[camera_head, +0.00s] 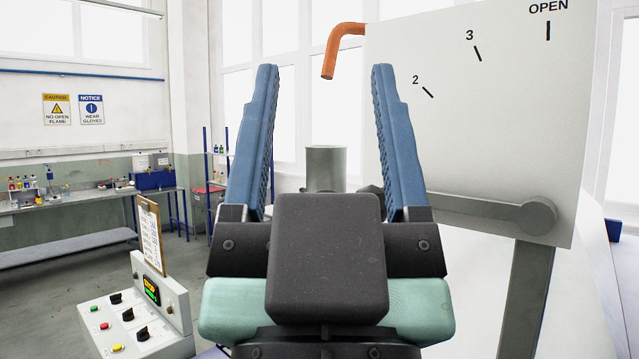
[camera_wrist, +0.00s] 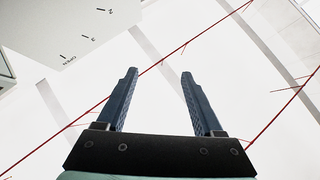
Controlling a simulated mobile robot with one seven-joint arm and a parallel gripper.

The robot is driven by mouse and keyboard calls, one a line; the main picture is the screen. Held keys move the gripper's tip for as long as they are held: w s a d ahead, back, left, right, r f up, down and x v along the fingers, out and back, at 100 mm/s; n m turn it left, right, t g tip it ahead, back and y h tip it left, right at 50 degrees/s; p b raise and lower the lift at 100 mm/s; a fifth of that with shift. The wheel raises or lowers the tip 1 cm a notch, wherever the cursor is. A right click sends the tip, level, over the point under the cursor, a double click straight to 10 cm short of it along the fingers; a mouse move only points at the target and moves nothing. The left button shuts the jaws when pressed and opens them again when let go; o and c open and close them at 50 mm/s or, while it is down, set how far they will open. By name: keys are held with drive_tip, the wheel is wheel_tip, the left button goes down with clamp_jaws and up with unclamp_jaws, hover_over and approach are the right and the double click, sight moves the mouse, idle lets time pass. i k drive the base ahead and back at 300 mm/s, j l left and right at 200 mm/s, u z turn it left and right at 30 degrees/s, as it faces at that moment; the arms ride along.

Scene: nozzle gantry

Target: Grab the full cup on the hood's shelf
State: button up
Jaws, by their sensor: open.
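A grey upright cylinder (camera_head: 326,166), which looks like the cup, shows between my gripper's fingers in the head view. Its lower part is hidden behind my gripper, and I cannot see its contents or what it stands on. An orange bent nozzle (camera_head: 335,52) points down above it. My gripper (camera_head: 325,68) is open and empty, its blue fingers pointing up on either side of the cylinder in the picture. The cylinder appears beyond the fingers, not held. In the wrist view my gripper (camera_wrist: 160,73) is open, with no cup visible.
A white dial panel (camera_head: 480,120) marked 2, 3 and OPEN stands close on the right, with a grey lever (camera_head: 480,208) below. The panel also shows in the wrist view (camera_wrist: 70,25). A control box (camera_head: 135,318) is at lower left. A bench (camera_head: 70,200) stands far left.

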sight(326, 165)
drive_tip(key=i+j, duration=0.1)
drive_tip(key=j, duration=0.25)
drive_tip(key=i+j+u, duration=0.15)
drive_tip(key=j, duration=0.6)
drive_tip(key=i+j+u, duration=0.1)
drive_tip(key=j, duration=0.25)
drive_tip(key=i+l, duration=0.4)
drive_tip(key=l, duration=0.15)
